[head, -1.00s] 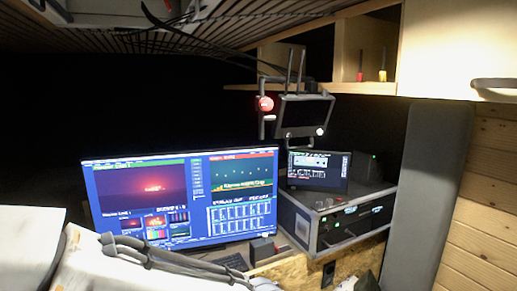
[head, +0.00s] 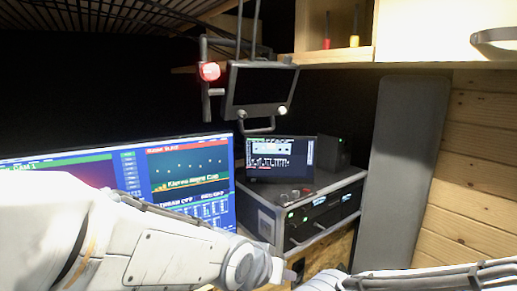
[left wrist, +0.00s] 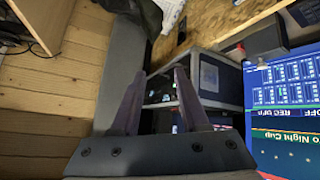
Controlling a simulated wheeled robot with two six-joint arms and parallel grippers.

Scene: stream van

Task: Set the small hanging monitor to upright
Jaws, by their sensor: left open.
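The small hanging monitor (head: 262,88) hangs from a dark frame below the shelf in the head view, its screen black. It looks tilted, its edges out of line with the shelf, but I cannot tell the exact angle. A red round light (head: 209,71) sits on the bracket at its left, and a pale knob (head: 282,111) at its lower right corner. My left arm crosses the lower left, below the monitor and apart from it. My left gripper (left wrist: 160,76) is open with nothing between its fingers in the left wrist view. My right gripper is out of view.
A large desk monitor (head: 188,160) stands left, partly hidden by my left arm. A small screen (head: 280,158) stands on the equipment case (head: 330,205) below the hanging monitor. The wooden shelf (head: 335,57) is above right; a grey panel (head: 400,160) stands right.

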